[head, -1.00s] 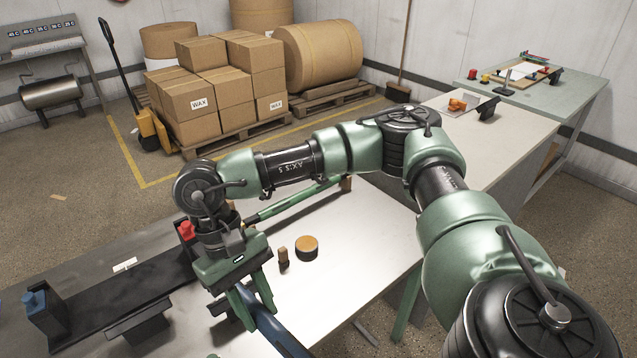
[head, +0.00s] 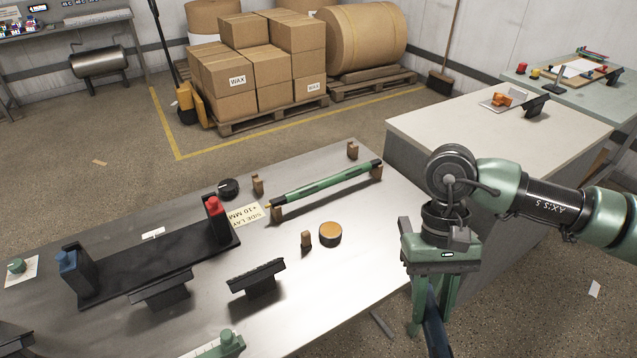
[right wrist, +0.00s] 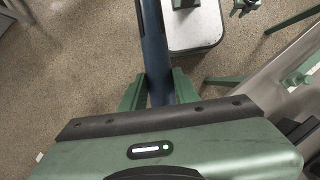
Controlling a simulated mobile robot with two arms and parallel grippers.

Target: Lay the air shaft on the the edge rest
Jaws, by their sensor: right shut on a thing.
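My right gripper (head: 431,318) points down beyond the right edge of the metal table. It is shut on a dark blue bar, which I take as the air shaft (head: 437,340). The lower end of the shaft runs out of the head view. In the right wrist view the shaft (right wrist: 155,50) passes between the green fingers (right wrist: 158,92), with floor behind it. I cannot tell for sure which thing is the edge rest; a black cradle (head: 257,277) stands near the table's front edge, and a similar one (head: 163,290) to its left. My left gripper is not in view.
A green rod (head: 325,181) lies on wooden pegs across the table. A small wooden block (head: 306,240) and a round puck (head: 330,234) stand before it. A long black base (head: 160,262) carries blue and red end blocks. A white-topped counter (head: 480,130) stands behind my right arm.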

